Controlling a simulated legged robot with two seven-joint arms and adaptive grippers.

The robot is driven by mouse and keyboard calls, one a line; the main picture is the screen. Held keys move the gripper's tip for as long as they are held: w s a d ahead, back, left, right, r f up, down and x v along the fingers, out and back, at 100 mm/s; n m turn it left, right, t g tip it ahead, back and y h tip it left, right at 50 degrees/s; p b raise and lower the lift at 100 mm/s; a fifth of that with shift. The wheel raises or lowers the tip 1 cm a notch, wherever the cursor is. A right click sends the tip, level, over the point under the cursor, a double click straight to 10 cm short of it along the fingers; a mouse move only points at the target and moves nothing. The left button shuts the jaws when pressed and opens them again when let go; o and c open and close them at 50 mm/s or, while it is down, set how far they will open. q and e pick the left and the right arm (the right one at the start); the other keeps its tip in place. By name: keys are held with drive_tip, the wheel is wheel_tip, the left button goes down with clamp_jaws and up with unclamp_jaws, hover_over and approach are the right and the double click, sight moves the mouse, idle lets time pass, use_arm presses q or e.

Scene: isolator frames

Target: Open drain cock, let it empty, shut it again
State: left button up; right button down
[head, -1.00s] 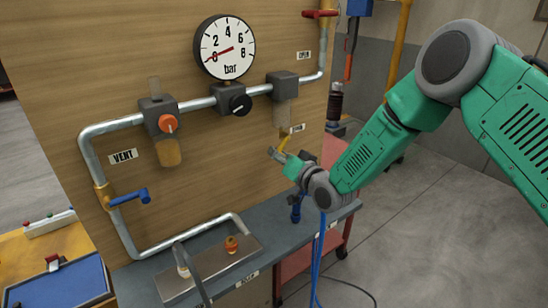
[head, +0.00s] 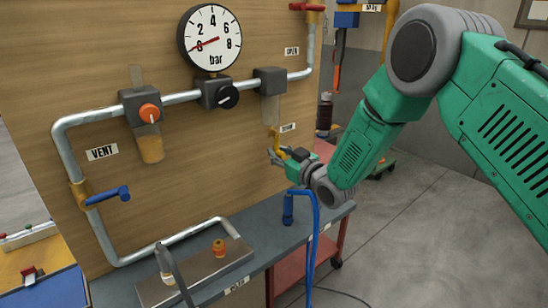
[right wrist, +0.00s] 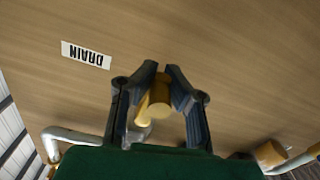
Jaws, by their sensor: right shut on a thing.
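The drain cock (head: 274,133) is a small yellow valve below a clear bowl (head: 270,108), which hangs from a dark block on the pipe. In the right wrist view its yellow handle (right wrist: 158,105) sits between the fingers. My right gripper (head: 277,155) is shut on this handle, and it also shows in the right wrist view (right wrist: 160,92). The "DRAIN" label (right wrist: 86,55) is readable there. The gripper partly hides the cock's lower end in the head view. I cannot see my left gripper.
The gauge (head: 209,40) points near 0. A blue vent lever (head: 108,195) is on the left pipe, and a red handle (head: 307,7) is at top right. A grey bench (head: 262,245) carries a metal tray (head: 208,276).

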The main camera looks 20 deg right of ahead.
idle(0.3)
drive_tip(key=c, duration=1.6)
unclamp_jaws()
drive_tip(key=shift+c, duration=0.2)
drive_tip(key=shift+o, duration=0.8)
drive_tip(key=shift+s+d, duration=0.1)
drive_tip(key=v, duration=1.2)
drive_tip(key=shift+f, duration=0.1)
